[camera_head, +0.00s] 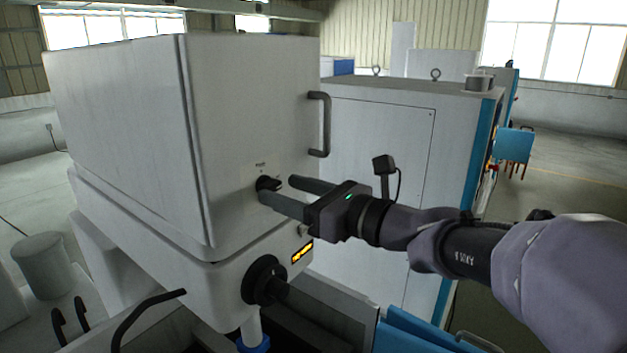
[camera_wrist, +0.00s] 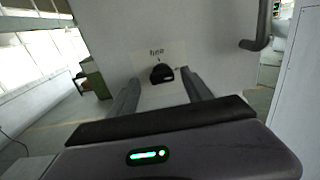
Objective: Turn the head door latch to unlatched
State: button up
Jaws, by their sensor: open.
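The head door latch (camera_wrist: 161,73) is a small black knob on a pale label plate, on the light grey face of the machine head (camera_head: 250,110). In the head view the latch (camera_head: 267,184) shows just beyond my fingertips, partly hidden by one finger. My gripper (camera_head: 276,189) is open, with its two fingers pointing at the face. In the wrist view the knob lies between the two fingers (camera_wrist: 160,80), in line with the gap. I cannot tell whether the fingers touch it. The marks on the plate are too small to read.
A dark bar handle (camera_head: 326,124) sits above and right of the latch. A round black knob (camera_head: 265,281) and a yellow warning label (camera_head: 301,252) are below. A grey cabinet with a blue edge (camera_head: 471,150) stands behind my arm. A curved black handle (camera_head: 145,310) is lower left.

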jog(key=shift+x, duration=1)
jog(key=shift+w+d, duration=0.1)
grip_shut()
jog(key=shift+f, duration=0.1)
